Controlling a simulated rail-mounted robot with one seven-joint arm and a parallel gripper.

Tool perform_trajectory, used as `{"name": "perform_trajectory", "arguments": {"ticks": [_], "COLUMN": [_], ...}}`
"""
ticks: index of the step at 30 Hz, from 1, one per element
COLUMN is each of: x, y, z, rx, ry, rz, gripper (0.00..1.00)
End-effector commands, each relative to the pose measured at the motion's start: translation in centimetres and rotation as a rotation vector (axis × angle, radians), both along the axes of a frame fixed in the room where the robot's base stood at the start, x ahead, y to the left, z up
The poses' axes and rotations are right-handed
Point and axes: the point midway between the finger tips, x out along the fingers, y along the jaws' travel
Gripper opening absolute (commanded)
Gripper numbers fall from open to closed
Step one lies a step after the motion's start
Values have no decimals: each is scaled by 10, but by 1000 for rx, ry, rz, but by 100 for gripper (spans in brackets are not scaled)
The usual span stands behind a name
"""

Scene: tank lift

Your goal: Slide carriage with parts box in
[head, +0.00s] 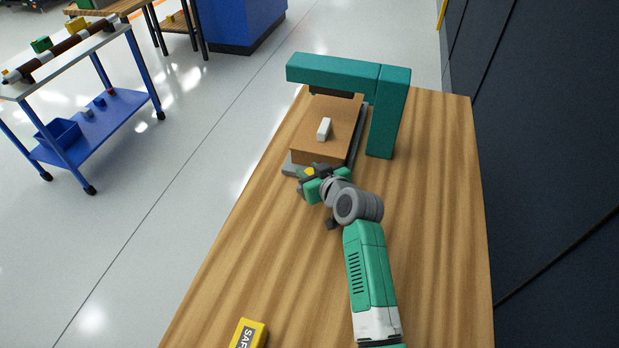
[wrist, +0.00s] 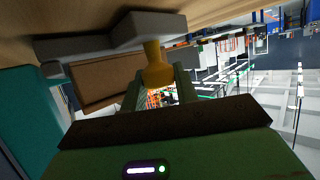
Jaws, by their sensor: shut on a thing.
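The parts box (head: 309,139) is brown with a white block (head: 324,128) on top. It sits on the grey carriage (head: 289,168), whose front corner shows on the wooden table. The far end of the box lies by the teal arch (head: 335,70), under or near its beam. My gripper (head: 310,173) is at the carriage's near end. In the wrist view, my gripper is shut on a yellow knob (wrist: 155,65) attached to the grey carriage (wrist: 105,42), with the brown box (wrist: 108,80) beside it. The far end of the carriage is hidden.
The teal arch's post (head: 390,115) stands right of the box. A yellow lettered block (head: 248,335) lies at the table's near left. The wooden table (head: 440,200) is clear on the right. A dark wall runs along the right; a blue trolley stands left.

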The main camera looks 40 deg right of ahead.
Motion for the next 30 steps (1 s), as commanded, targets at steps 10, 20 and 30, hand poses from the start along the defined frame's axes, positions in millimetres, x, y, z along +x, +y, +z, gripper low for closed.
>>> {"name": "perform_trajectory", "arguments": {"ticks": [10,20,30], "x": [0,0,-24], "y": [-2,-2,2], "z": [-2,-2,12], "rx": [0,1,1], "ry": [3,2,1], "rz": [-3,-2,-4], "gripper": [0,51,51]}}
